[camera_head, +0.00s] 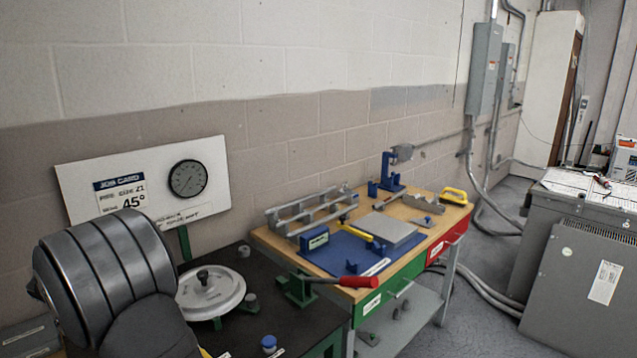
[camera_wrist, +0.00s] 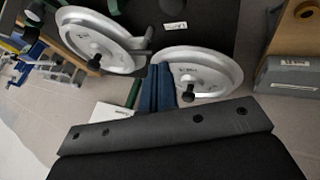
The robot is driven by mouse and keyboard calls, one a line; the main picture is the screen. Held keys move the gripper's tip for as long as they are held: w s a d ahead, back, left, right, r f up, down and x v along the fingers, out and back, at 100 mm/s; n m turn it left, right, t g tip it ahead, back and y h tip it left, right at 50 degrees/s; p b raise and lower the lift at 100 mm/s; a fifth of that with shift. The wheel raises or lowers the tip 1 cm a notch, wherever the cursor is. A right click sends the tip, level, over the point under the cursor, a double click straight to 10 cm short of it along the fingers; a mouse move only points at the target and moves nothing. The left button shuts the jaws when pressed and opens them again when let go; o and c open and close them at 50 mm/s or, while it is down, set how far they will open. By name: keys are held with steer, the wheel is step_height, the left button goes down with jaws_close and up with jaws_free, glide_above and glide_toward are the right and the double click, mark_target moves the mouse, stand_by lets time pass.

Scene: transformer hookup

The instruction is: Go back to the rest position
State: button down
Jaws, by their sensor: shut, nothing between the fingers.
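My gripper (camera_wrist: 160,78) shows in the wrist view as two dark blue fingers close together, shut and empty. It is beside and between two silver round discs: a left disc (camera_wrist: 88,32) and a right disc (camera_wrist: 215,68), each with a dark knob. I cannot tell how far the fingers are above them. In the head view my grey arm link fills the lower left and the gripper itself is hidden. One silver disc (camera_head: 198,303) with a black knob shows just right of my arm, on the black tabletop (camera_head: 262,315).
A job card board (camera_head: 90,172) with a gauge (camera_head: 188,178) stands behind my arm. Grey cabinets (camera_head: 580,270) stand at right. Floor (camera_head: 490,255) between is partly clear.

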step_height(320, 180, up, 11)
steer(key=s+d+m+g, duration=0.2)
steer(key=m+g, duration=0.4)
steer(key=m, duration=1.1)
steer(key=shift+s+r+g, duration=0.15)
steer(key=shift+s+g, duration=0.15)
step_height(320, 180, down, 8)
steer(key=w+a+n+t, duration=0.1)
steer(key=n+t, duration=0.4)
steer(key=n, duration=0.8)
steer(key=shift+a+r+n+t, duration=0.15)
steer(key=shift+r+n+t, duration=0.1)
steer(key=shift+n+t, duration=0.05)
steer(key=shift+w+h, duration=0.1)
steer(key=shift+h, duration=0.2)
